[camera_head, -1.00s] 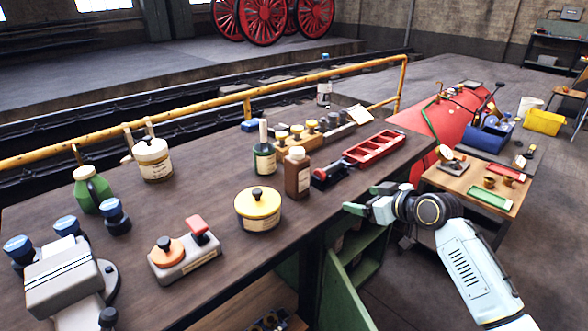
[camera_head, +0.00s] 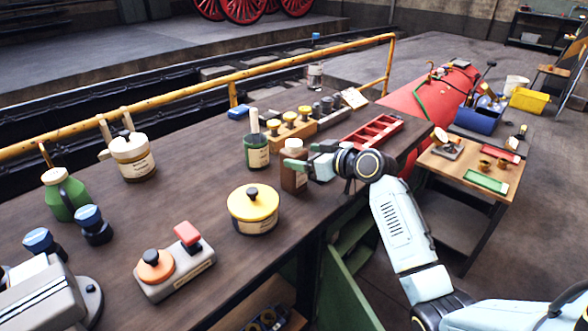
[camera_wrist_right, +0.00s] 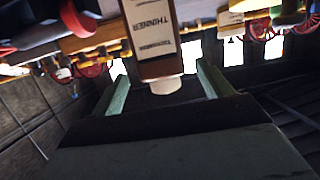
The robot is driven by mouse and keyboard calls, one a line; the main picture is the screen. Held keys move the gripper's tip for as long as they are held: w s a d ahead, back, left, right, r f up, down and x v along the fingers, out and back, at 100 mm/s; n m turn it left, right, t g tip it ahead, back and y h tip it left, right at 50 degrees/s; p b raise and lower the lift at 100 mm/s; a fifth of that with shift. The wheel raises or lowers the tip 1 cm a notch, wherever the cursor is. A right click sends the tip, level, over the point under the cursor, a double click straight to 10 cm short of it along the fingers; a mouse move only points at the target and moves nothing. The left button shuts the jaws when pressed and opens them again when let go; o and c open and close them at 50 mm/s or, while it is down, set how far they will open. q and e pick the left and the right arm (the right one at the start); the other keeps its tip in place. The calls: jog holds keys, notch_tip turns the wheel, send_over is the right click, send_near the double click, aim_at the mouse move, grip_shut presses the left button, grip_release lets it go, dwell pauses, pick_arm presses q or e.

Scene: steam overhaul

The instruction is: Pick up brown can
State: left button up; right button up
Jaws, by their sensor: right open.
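The brown can (camera_head: 292,169) stands upright on the dark workbench (camera_head: 205,214), with a pale cap and a white label. In the right wrist view the brown can (camera_wrist_right: 153,36) appears upside down, its label reading "THINNER". My left gripper is not in view.
A green jar with a brush (camera_head: 257,150) stands close left of the can. A yellow-lidded tin (camera_head: 253,209) is in front. A red tray (camera_head: 374,132) and a wooden rack with yellow-topped pieces (camera_head: 290,127) lie behind.

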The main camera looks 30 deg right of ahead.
aim_at(294, 154)
jog(key=x, duration=0.4)
jog(key=shift+s+f, duration=0.1)
jog(key=shift+w+a+f, duration=0.1)
jog(key=shift+w+a, duration=0.05)
jog(key=shift+w, duration=0.2)
jog(key=shift+c, duration=0.7)
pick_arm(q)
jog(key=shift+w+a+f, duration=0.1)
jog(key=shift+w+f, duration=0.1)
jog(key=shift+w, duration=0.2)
pick_arm(e)
jog(key=c, duration=1.2)
